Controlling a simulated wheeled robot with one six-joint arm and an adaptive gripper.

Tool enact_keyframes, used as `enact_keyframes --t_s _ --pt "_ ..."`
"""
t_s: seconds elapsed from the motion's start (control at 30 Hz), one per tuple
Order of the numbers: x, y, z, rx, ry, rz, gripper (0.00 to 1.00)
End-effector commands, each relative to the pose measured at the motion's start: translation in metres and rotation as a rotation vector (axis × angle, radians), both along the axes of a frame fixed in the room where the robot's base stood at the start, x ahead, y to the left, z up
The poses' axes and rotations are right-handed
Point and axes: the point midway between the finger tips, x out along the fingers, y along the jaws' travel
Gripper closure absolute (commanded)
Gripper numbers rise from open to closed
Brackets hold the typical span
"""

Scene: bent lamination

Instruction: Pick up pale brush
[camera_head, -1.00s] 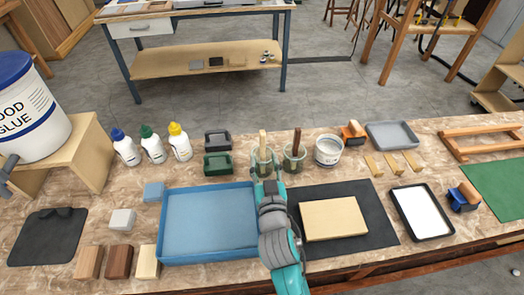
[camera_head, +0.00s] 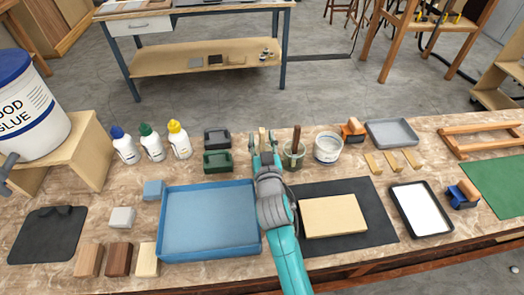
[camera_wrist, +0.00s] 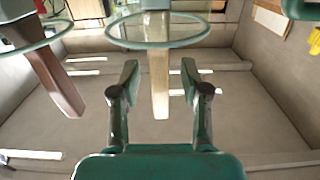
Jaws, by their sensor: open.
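The pale brush (camera_head: 262,136) stands upright in a glass jar, its light wooden handle showing just past my gripper (camera_head: 264,150). My arm hides most of that jar in the head view. In the wrist view the pale handle (camera_wrist: 160,85) appears between the two open fingers of my gripper (camera_wrist: 160,74), with a visible gap on each side. The jar's round greenish rim (camera_wrist: 158,44) lies beyond the fingers. My gripper is open and empty.
A dark-handled brush (camera_head: 296,138) stands in a second jar (camera_head: 294,160) close on the right; it shows at left in the wrist view (camera_wrist: 50,75). A white tub (camera_head: 327,148), green block (camera_head: 217,162) and blue tray (camera_head: 208,222) are nearby.

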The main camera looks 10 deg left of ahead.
Motion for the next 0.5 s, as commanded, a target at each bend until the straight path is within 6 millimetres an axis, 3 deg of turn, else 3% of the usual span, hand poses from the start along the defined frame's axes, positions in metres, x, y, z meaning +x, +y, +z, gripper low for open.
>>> enact_keyframes --t_s 0.03,0.2,0.5 --pt "-0.0001 0.0000 0.0000 0.000 0.000 0.000 0.59" --pt "-0.0002 0.0000 0.0000 0.000 0.000 0.000 1.00" --pt "-0.0003 0.0000 0.0002 0.000 0.000 0.000 1.00"
